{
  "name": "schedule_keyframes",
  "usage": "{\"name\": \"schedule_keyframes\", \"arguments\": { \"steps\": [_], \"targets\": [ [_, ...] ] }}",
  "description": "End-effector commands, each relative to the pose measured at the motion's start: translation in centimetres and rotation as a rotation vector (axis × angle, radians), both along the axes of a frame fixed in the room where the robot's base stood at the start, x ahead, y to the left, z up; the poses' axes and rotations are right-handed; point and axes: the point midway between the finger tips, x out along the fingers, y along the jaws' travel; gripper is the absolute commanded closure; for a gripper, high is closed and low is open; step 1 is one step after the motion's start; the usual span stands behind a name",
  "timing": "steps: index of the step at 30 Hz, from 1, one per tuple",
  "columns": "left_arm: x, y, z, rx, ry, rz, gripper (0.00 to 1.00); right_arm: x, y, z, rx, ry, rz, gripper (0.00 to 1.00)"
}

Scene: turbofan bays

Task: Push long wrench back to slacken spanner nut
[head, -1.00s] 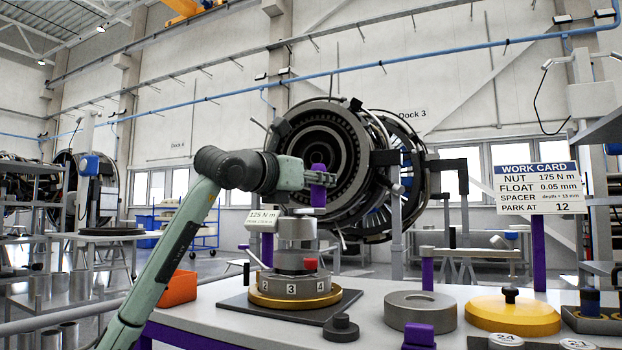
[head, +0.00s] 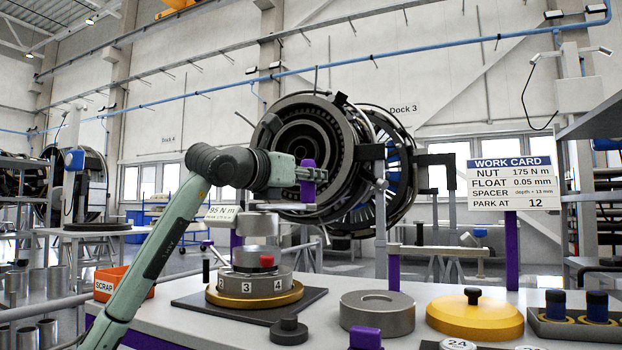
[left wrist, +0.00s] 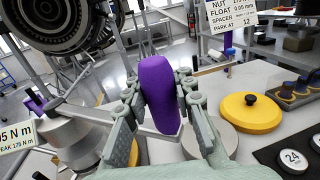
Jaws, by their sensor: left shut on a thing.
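My left gripper (head: 303,174) is shut on the upright purple handle (head: 308,182) of the long wrench. The handle also shows in the left wrist view (left wrist: 158,88), between both fingers. A short grey bar (head: 284,207) runs from below the handle toward the top of the steel stack (head: 258,226); the rest of the wrench is hidden. The stack stands on a numbered ring (head: 262,287) with a red piece (head: 267,262) on it. The spanner nut cannot be told apart from the stack. A readout (head: 221,217) shows 95 N m. My right gripper is out of view.
The bench holds a grey ring (head: 377,314), a yellow lid (head: 474,317) with a black knob and a black knob piece (head: 288,332). An orange scrap bin (head: 107,281) is at left. The work card (head: 512,183) reads nut 175 N m. An engine (head: 315,150) stands behind.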

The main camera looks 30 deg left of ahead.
Motion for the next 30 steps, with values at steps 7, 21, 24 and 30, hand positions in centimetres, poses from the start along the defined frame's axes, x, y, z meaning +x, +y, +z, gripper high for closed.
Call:
{"name": "schedule_keyframes", "arguments": {
  "steps": [7,21,24,30],
  "targets": [
    [0.0,-0.8,-0.4,0.003,0.008,-0.018,0.62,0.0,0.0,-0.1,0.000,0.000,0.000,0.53],
    [-0.6,-0.2,-0.2,0.001,0.006,-0.007,0.52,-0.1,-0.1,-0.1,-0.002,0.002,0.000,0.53],
    [-2.0,0.0,-0.2,0.002,0.004,-0.005,0.52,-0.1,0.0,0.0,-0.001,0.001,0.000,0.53],
    [-6.2,0.2,-0.3,0.005,0.005,-0.006,0.52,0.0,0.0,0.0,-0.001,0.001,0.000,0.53]
  ]
}}
